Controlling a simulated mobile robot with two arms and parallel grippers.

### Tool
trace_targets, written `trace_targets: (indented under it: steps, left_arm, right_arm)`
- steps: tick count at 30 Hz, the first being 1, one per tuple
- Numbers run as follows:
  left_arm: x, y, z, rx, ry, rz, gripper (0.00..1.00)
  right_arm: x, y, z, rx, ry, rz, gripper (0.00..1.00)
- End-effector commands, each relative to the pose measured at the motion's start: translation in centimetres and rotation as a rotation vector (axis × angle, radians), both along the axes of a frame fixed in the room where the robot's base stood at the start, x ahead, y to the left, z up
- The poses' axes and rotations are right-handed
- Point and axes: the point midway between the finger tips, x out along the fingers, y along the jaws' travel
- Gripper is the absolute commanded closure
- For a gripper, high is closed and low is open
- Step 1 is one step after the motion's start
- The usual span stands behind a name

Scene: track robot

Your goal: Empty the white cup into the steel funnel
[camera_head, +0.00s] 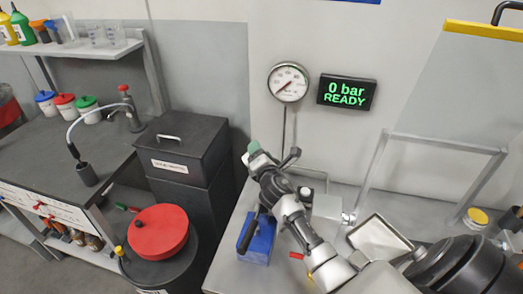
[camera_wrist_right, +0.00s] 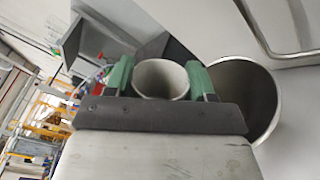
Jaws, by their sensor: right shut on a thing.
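My right gripper (camera_head: 254,153) reaches in from the lower right in the head view, in front of the wall below the round gauge. In the right wrist view its green fingers (camera_wrist_right: 160,82) are shut on the white cup (camera_wrist_right: 162,78), one on each side. The cup's round mouth faces the wrist camera; I cannot make out any contents. A wide, round steel opening, which looks like the steel funnel (camera_wrist_right: 262,95), lies just right of the cup, partly hidden by the gripper. In the head view, the arm seems to hide both cup and funnel. My left gripper is not in view.
A round gauge (camera_head: 288,82) and a display reading "0 bar READY" (camera_head: 347,94) are on the wall. A blue box (camera_head: 257,240) stands on the bench beside my arm. A red-lidded drum (camera_head: 158,232) and a dark lidded bin (camera_head: 185,145) stand left.

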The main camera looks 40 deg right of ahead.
Motion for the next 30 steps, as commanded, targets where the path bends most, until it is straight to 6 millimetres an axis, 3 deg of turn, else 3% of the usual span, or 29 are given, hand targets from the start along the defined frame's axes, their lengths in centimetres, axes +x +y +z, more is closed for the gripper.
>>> trace_targets:
  steps: [6, 14, 30]
  left_arm:
    - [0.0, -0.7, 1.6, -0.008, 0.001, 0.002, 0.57]
    - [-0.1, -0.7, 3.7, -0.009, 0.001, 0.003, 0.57]
    - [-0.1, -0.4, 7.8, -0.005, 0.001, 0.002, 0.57]
  right_arm:
    - [0.3, 0.5, 0.2, -0.542, 0.19, 0.0, 0.68]
    - [0.2, 0.5, 0.4, -0.91, 0.321, 0.001, 0.68]
    - [0.2, 0.6, 4.6, -0.892, 0.314, -0.001, 0.68]
